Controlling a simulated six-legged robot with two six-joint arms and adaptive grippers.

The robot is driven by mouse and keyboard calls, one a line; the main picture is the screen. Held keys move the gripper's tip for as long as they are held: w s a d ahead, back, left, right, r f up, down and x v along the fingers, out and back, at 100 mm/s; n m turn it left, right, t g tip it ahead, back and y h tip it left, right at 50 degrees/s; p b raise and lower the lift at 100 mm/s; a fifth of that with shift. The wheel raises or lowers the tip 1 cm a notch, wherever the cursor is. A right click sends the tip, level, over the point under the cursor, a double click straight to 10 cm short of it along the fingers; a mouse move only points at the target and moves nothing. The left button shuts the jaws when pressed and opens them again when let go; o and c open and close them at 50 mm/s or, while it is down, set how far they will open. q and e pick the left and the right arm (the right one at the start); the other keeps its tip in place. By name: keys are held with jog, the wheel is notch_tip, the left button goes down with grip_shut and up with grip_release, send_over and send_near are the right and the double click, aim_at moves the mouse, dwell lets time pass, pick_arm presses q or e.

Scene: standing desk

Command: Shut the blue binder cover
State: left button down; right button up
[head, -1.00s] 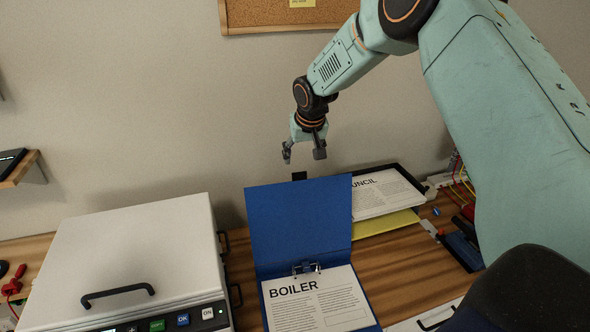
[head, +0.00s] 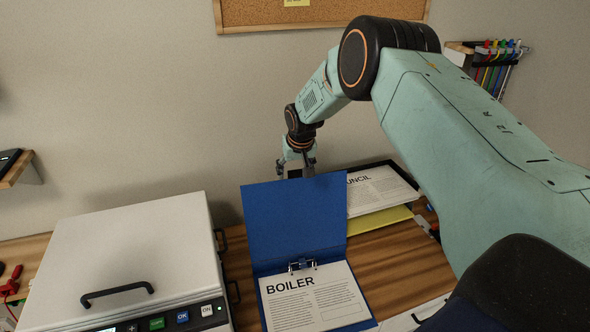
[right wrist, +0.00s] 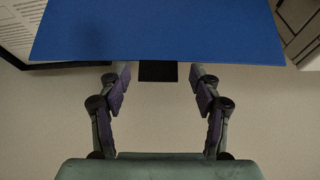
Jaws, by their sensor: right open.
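The blue binder (head: 255,280) lies open on the desk, with a sheet headed BOILER (head: 312,298) under its metal clip (head: 302,265). Its blue cover (head: 294,218) stands raised at the back. My right gripper (head: 296,170) is at the cover's top edge, behind it, with its fingertips partly hidden by the cover. In the right wrist view the open fingers (right wrist: 160,85) point toward the blue cover (right wrist: 160,30), with a small dark tab (right wrist: 158,71) at the cover's edge between them. I cannot tell whether they touch. My left gripper is not in view.
A white case (head: 130,260) with a black handle stands left of the binder. A black tray (head: 408,176) with a COUNCIL sheet (head: 380,190) and a yellow folder (head: 380,221) lie behind to the right. A corkboard (head: 330,14) hangs on the wall.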

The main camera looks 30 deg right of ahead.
jog(key=shift+s+r, duration=0.1)
jog(key=shift+s, duration=0.05)
jog(key=shift+c, duration=0.3)
jog(key=shift+w+d+f, duration=0.15)
jog(key=shift+w+f, duration=0.05)
jog(key=shift+w, duration=0.05)
jog(key=c, duration=0.6)
jog(key=shift+s+r, duration=0.1)
jog(key=shift+s, duration=0.05)
jog(key=c, duration=0.5)
grip_shut()
